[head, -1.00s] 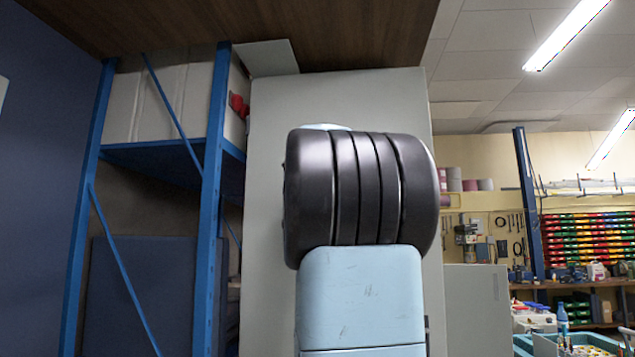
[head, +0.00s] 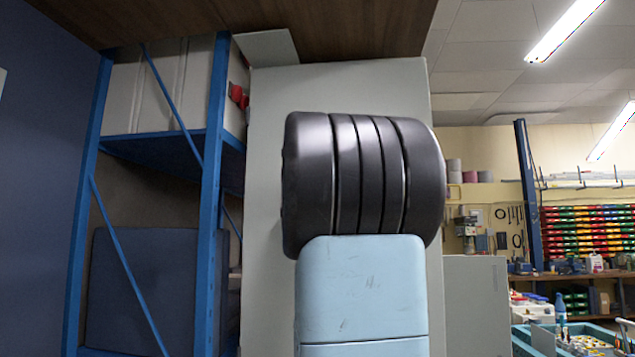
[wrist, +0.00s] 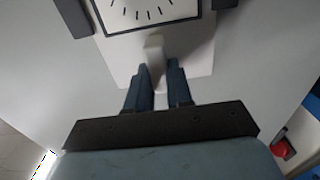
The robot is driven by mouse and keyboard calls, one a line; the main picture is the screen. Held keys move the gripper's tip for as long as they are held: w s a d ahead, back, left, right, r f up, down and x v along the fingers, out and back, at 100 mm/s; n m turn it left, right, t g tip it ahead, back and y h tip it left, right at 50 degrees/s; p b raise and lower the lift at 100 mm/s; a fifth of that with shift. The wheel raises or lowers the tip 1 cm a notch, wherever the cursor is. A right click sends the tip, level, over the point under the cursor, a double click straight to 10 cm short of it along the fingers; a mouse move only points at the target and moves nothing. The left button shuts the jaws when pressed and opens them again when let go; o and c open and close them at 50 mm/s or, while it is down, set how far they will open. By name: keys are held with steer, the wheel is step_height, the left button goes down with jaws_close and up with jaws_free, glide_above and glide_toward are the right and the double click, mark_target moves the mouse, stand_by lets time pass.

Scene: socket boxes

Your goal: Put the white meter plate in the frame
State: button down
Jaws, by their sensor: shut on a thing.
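The white meter plate (wrist: 197,62) is in the wrist view, with a black-rimmed dial and black tick marks at the top edge. A pale grip piece (wrist: 154,46) stands out from its lower part. My gripper (wrist: 160,66) has its two blue fingers close together at this grip piece, shut on the plate. Two dark grey bars, one at left (wrist: 73,18) and one at upper right, flank the plate and look like parts of the frame; the rest is cut off. Whether the plate touches them I cannot tell. In the head view my arm hides plate, frame and gripper.
A large grey cabinet panel (head: 270,180) stands behind my arm. A blue shelf rack (head: 213,190) is close at left, and a brown board (head: 250,25) hangs overhead. At right are a workbench, coloured bins (head: 590,235) and a light blue crate (head: 522,340).

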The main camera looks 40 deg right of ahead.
steer(key=c, duration=0.9)
jaws_free()
steer(key=shift+a, duration=0.1)
steer(key=shift+v, duration=6.8)
steer(key=shift+f, duration=0.1)
